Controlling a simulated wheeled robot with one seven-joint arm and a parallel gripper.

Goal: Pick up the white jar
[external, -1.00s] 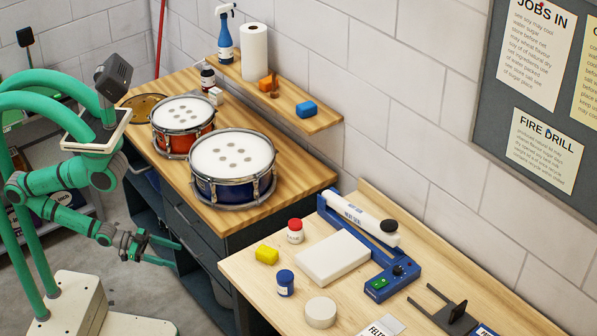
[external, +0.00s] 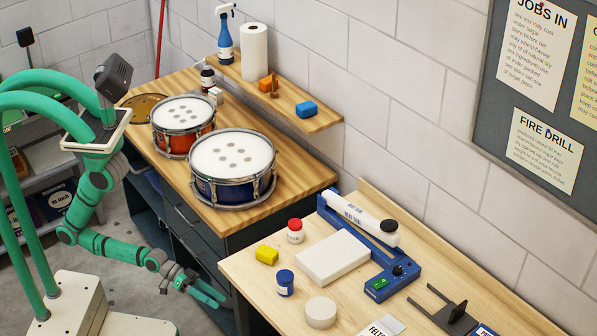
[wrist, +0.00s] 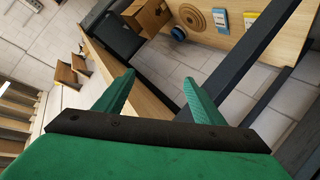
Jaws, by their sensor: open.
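A small white jar with a red lid (external: 295,232) stands upright on the light wooden bench (external: 250,281), near its left end. My gripper (external: 206,290) is open and empty. It is left of that bench and apart from the jar, in front of the dark cabinet. In the wrist view both fingers of my gripper (wrist: 159,86) are spread with nothing between them. I cannot make out the white jar in the wrist view.
A blue sealer (external: 392,282) stands behind. Drums (external: 233,165) sit on the other bench.

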